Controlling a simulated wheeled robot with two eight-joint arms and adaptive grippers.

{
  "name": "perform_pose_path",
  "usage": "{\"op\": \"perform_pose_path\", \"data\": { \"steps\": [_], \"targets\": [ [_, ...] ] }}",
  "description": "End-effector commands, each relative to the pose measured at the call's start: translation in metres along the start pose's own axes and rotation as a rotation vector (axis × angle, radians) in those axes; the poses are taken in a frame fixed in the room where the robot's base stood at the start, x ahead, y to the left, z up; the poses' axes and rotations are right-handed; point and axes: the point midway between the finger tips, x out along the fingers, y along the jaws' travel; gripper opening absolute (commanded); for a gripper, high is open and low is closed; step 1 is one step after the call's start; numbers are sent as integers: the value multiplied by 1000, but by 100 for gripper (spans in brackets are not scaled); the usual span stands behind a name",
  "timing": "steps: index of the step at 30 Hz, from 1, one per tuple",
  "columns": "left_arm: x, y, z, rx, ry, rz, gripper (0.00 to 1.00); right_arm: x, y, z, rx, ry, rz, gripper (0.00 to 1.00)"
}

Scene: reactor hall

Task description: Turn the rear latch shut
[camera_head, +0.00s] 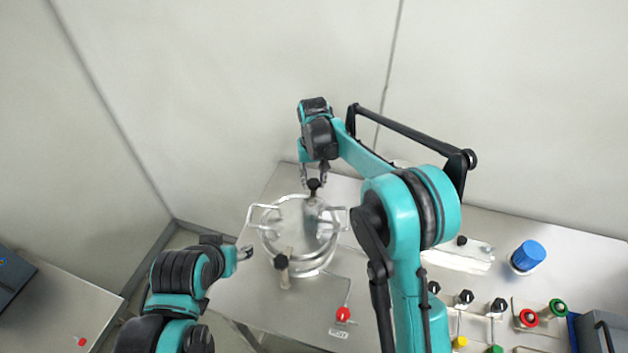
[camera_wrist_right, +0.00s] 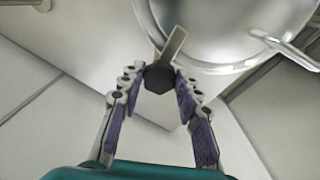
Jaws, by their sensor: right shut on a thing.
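The round metal vessel (camera_head: 275,238) stands on the steel bench with its lid on; it also shows in the right wrist view (camera_wrist_right: 225,25). The rear latch has a black knob (camera_head: 314,184) at the vessel's far side. In the right wrist view a short metal bar runs from this knob (camera_wrist_right: 159,79) towards the vessel's rim. My right gripper (camera_head: 315,177) is shut on the knob, with a finger on each side of it. The front latch, with a black knob (camera_head: 281,262), is at the near side. My left gripper (camera_head: 245,253) is left of the vessel, apart from it; its jaw opening is unclear.
Bent side handles (camera_head: 262,216) stick out from the vessel. A red knob (camera_head: 343,314) is on the bench in front. A blue cap (camera_head: 528,254) and several valves (camera_head: 497,307) stand to the right. The wall is close behind the bench.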

Motion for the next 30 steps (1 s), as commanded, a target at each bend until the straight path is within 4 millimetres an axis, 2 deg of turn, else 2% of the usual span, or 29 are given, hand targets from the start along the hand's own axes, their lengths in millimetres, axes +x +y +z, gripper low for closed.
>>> {"op": "perform_pose_path", "data": {
  "steps": [12,28,29,30],
  "targets": [
    [1,0,1,0,0,0,54,-1,0,-1,180,3,0,4],
    [1,0,1,0,0,0,54,-1,0,-1,203,3,0,4],
    [1,0,1,0,0,0,54,-1,0,-1,203,3,0,35],
    [1,0,1,0,0,0,54,-1,0,-1,203,3,0,46]
  ]
}}
